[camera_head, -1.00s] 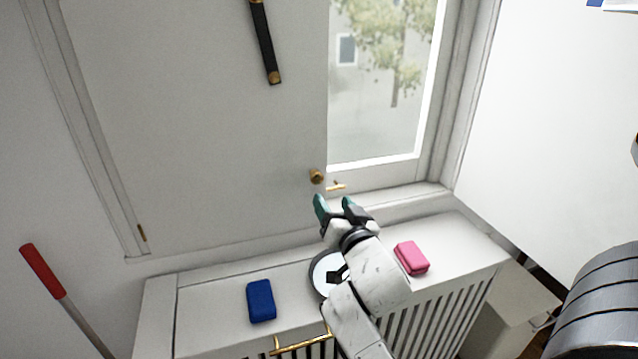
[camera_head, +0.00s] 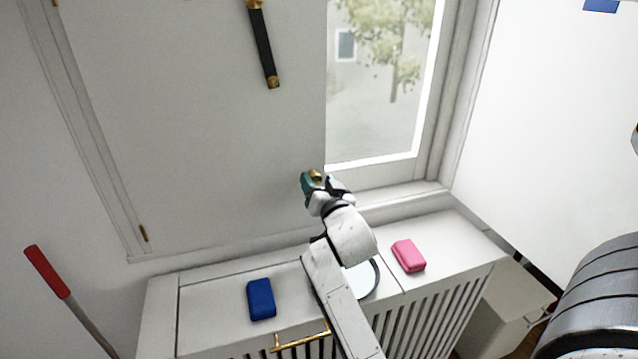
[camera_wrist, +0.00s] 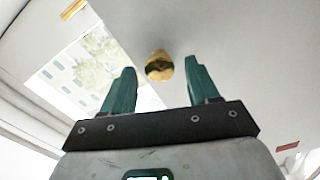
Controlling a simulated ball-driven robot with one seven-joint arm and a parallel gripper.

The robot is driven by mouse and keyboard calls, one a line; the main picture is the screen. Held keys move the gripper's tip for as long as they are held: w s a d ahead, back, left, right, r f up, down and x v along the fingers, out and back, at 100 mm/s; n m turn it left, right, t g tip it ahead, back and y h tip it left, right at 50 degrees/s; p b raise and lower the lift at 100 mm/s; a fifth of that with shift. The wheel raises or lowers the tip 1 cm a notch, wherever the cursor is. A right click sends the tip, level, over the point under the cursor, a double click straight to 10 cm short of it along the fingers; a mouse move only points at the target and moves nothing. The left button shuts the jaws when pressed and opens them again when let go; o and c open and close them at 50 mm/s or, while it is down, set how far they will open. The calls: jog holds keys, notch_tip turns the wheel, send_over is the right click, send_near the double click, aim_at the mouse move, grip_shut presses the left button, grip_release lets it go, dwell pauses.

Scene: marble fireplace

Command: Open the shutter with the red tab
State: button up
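The shutter (camera_head: 200,130) is a large white panel covering the left part of the window in the head view; it looks closed. A small brass knob (camera_head: 316,175) sits near its lower right edge. A small red patch (camera_wrist: 287,147) shows at the lower right of the wrist view, apparently the red tab; I do not see it in the head view. My gripper (camera_wrist: 155,76) is open, its two green fingers on either side of the knob (camera_wrist: 159,67) in the wrist view. I cannot tell whether they touch it.
A black bar handle (camera_head: 264,45) is on the shutter. A white panel with a blue patch (camera_head: 600,5) stands at right. The radiator cover (camera_head: 215,295) below holds a blue block (camera_head: 261,299), a pink block (camera_head: 408,255) and a round disc (camera_head: 362,280). A red-handled pole (camera_head: 48,271) is at left.

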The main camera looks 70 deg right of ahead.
grip_shut()
dwell(0.3)
dwell(0.3)
